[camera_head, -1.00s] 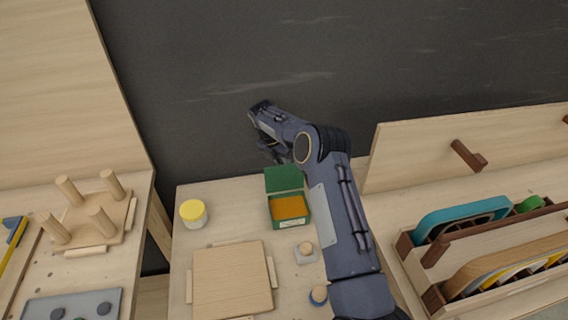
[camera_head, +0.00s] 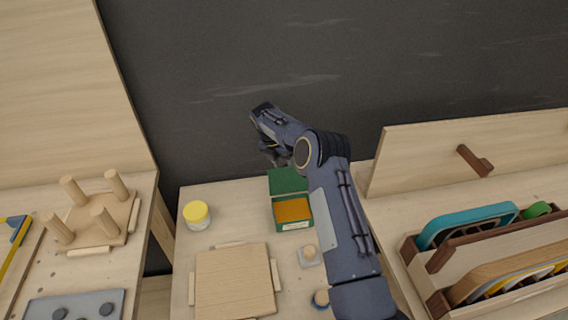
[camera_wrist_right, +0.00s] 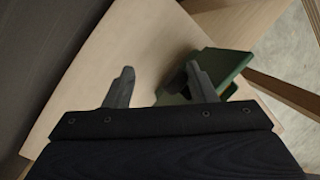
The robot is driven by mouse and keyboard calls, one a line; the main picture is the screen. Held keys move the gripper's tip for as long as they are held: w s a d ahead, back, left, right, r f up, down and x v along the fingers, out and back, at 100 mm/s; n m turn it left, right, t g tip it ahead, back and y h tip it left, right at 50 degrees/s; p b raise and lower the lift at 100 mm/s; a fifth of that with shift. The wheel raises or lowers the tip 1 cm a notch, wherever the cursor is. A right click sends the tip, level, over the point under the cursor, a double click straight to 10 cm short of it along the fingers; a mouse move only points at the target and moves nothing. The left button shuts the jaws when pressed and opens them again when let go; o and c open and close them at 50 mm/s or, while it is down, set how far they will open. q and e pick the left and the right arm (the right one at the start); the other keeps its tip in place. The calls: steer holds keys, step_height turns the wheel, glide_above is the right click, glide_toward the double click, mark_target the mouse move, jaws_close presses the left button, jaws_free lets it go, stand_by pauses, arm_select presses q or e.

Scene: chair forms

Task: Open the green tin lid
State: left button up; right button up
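The green tin (camera_head: 294,224) stands on the middle table with its lid (camera_head: 288,181) swung up at the back edge. Its orange inside shows from above. My right gripper (camera_head: 272,156) is just behind and above the raised lid, partly hidden by my own arm. In the right wrist view, the two fingers of my right gripper (camera_wrist_right: 160,70) are spread with nothing between their tips. The green lid (camera_wrist_right: 222,68) lies beside and partly behind the right-hand finger; I cannot tell if they touch. My left gripper is not in view.
A yellow-topped jar (camera_head: 197,215) stands left of the tin. A square wooden board (camera_head: 234,282) lies in front, with a small knobbed block (camera_head: 309,255) beside it. A pegged stand (camera_head: 100,222) is on the left table, and a rack (camera_head: 470,255) is at right.

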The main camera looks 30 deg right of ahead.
steer(key=shift+s+a+f, duration=0.15)
steer(key=shift+f, duration=0.3)
steer(key=b+v, duration=0.1)
steer(key=v, duration=0.7)
steer(key=shift+d+r, duration=0.2)
steer(key=shift+r, duration=0.15)
